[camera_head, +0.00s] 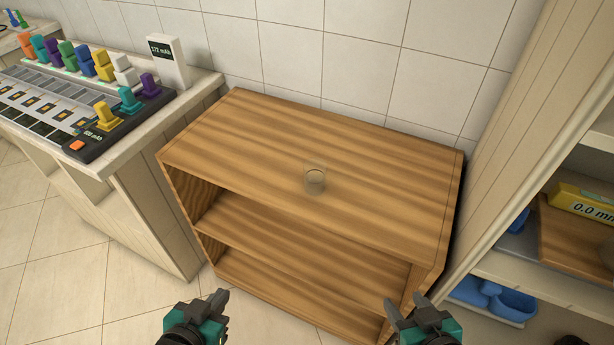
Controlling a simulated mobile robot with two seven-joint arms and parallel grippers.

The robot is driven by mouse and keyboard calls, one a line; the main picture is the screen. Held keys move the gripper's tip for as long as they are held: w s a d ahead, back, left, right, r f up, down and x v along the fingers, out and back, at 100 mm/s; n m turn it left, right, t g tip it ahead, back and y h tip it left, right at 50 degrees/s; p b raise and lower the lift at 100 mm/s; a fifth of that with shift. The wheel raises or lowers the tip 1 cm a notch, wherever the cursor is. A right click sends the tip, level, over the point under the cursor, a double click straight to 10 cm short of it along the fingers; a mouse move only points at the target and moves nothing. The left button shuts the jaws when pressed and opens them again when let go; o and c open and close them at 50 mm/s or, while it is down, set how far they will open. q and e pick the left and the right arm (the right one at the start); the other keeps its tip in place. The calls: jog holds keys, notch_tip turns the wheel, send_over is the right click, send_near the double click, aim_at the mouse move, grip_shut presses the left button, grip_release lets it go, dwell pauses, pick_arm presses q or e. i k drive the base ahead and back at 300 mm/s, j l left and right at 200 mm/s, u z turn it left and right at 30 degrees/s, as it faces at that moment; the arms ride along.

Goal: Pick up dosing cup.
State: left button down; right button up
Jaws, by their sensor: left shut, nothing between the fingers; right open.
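The dosing cup (315,181) is a small clear cup. It stands upright on the top of the wooden shelf unit (270,140), a little right of the middle. My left gripper (221,297) is low in the picture, in front of the unit. It is shut and empty. My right gripper (407,306) is at the lower right, in front of the unit's right side. It is open and empty. Both grippers are well apart from the cup.
The unit's top is otherwise bare, with a tiled wall behind. A white counter (160,130) at left holds a device with several coloured knobs (85,65). At right, a tall cabinet (495,170) has shelves with blue items (495,298) and a yellow gauge (585,203).

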aim_at(315, 169)
jog(key=i+j+z, duration=0.1)
jog(key=j, duration=0.55)
jog(key=i+j+z, duration=0.15)
jog(key=j, duration=0.5)
jog(key=i+j+z, duration=0.1)
jog(key=j, duration=0.6)
